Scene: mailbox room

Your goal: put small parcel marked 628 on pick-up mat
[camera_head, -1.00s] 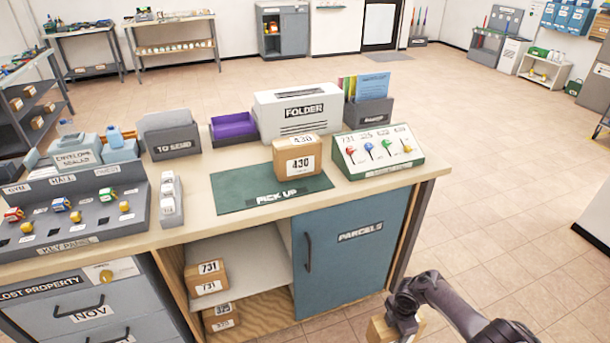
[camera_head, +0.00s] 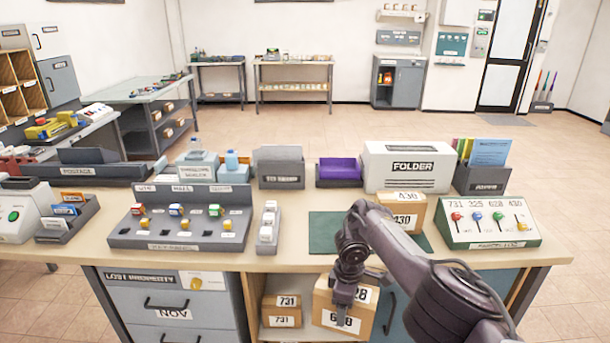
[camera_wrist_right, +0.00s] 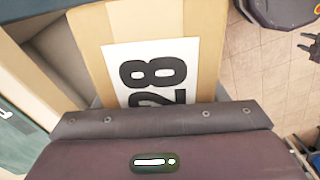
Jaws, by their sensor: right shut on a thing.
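The small parcel marked 628 (camera_head: 365,322) is a brown box with white number labels, in front of the counter and its lower shelf in the head view. My right gripper (camera_head: 342,312) is shut on it, reaching down over its front and partly covering the number. In the right wrist view the parcel (camera_wrist_right: 206,50) fills the middle, with "28" showing on its label. My left gripper is out of view.
A parcel marked 430 (camera_head: 405,211) stands on the mat. A panel of coloured keys (camera_head: 490,224) is right of the mat, and a small white-topped rack (camera_head: 268,224) left of it. A 731 parcel (camera_head: 282,311) sits in the shelf. The folder box (camera_head: 406,167) stands behind.

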